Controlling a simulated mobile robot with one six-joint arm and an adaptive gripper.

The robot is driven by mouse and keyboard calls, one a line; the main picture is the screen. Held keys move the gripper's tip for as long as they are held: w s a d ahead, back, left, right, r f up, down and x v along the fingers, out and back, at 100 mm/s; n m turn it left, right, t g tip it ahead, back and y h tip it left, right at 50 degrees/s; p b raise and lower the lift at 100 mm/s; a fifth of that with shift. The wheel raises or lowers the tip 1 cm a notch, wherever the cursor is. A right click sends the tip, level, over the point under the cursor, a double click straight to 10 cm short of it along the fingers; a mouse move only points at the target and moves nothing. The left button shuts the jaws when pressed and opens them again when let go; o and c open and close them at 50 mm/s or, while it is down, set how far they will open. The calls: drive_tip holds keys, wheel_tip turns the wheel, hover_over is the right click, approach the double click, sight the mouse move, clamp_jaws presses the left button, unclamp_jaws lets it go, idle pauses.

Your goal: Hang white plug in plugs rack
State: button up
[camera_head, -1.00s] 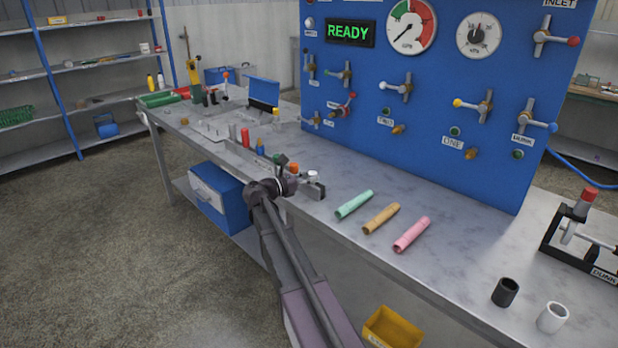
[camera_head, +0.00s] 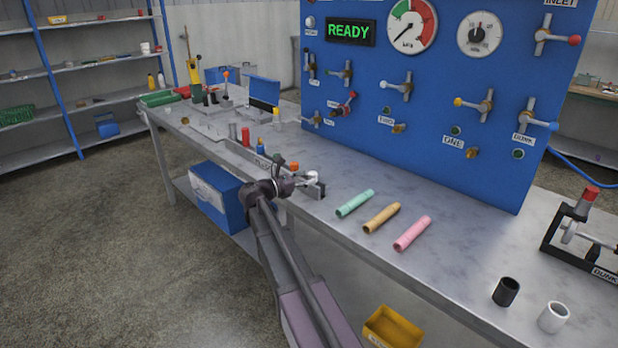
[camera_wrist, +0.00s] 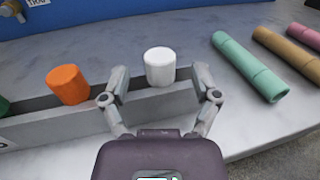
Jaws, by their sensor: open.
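The white plug (camera_wrist: 159,67) stands upright in the right part of the grey plugs rack (camera_wrist: 160,103) in the wrist view, its lower end hidden by the rack's front wall. My gripper (camera_wrist: 160,75) is open, with one finger on each side of the white plug and visible gaps between. An orange plug (camera_wrist: 68,85) stands to its left in the same rack. In the head view the rack (camera_head: 236,152) lies along the bench's front edge. My gripper (camera_head: 308,181) is at its right end there, and the white plug is hard to make out.
Green (camera_head: 355,203), tan (camera_head: 381,218) and pink (camera_head: 412,233) tubes lie on the bench right of the rack. Black (camera_head: 506,291) and white (camera_head: 553,317) cylinders stand farther right. The blue panel (camera_head: 440,110) rises behind. Bench surface between tubes and cylinders is clear.

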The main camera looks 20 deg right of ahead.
drive_tip(key=s+a, duration=0.1)
drive_tip(key=a, duration=0.9)
drive_tip(key=shift+a, duration=0.3)
drive_tip(key=shift+s, duration=0.15)
idle(0.4)
drive_tip(key=s+f+m+y, duration=0.1)
drive_tip(key=s+f, duration=0.1)
drive_tip(key=s+d+f+m+y, duration=0.1)
drive_tip(key=s+f+m, duration=0.1)
drive_tip(key=s+f+m+g+y, duration=0.1)
drive_tip(key=s+f+y, duration=0.1)
drive_tip(key=f, duration=0.1)
drive_tip(key=shift+s+d+m, duration=0.25)
drive_tip(key=shift+m, duration=0.15)
drive_tip(key=s+a+f+m+g+y, duration=0.1)
drive_tip(key=s+a+f+m+y, duration=0.55)
drive_tip(key=s, duration=0.25)
drive_tip(key=s+a+f+m+y, duration=0.5)
drive_tip(key=s+m+y, duration=0.2)
drive_tip(key=s+m, duration=0.15)
wheel_tip(320, 180, up, 21)
drive_tip(key=p, duration=2.1)
drive_tip(key=shift+s, duration=0.1)
